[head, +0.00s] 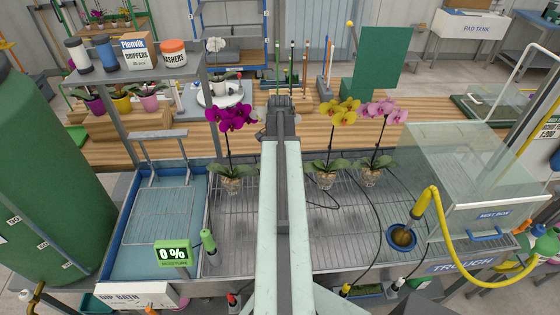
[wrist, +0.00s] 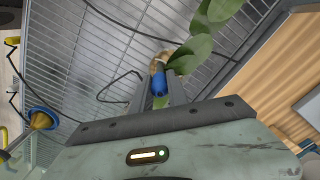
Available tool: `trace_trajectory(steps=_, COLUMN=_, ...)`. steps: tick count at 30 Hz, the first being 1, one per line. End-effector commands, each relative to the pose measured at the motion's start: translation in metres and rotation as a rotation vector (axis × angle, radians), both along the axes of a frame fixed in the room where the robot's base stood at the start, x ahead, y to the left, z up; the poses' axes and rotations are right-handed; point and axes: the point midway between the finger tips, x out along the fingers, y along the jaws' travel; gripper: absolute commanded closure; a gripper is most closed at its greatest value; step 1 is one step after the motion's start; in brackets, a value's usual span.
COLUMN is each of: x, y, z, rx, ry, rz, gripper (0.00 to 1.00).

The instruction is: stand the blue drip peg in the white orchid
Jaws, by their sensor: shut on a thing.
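In the wrist view, my gripper (wrist: 161,94) is shut on the blue drip peg (wrist: 160,79). Green leaves (wrist: 190,53) and a small tan patch of potting bark lie close at the peg's far end; I cannot tell whether the peg touches the bark. In the head view, my gripper (head: 280,103) is over the middle of the trough, and my arm hides the peg. Pale petals (head: 261,113) show just left of my gripper, likely the white orchid, whose pot is hidden behind my arm.
A magenta orchid (head: 232,122) stands left of my arm; yellow (head: 344,112) and pink (head: 384,110) orchids stand right. Bare wire grid (head: 235,222) lies left of my arm.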

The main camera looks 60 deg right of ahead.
Motion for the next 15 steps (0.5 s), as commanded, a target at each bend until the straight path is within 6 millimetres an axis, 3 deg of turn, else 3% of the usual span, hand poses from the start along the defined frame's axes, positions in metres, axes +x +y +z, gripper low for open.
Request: trace_trajectory(steps=15, x=0.0000, y=0.0000, z=-0.0086, rx=0.000, ry=0.000, rz=0.000, gripper=1.00)
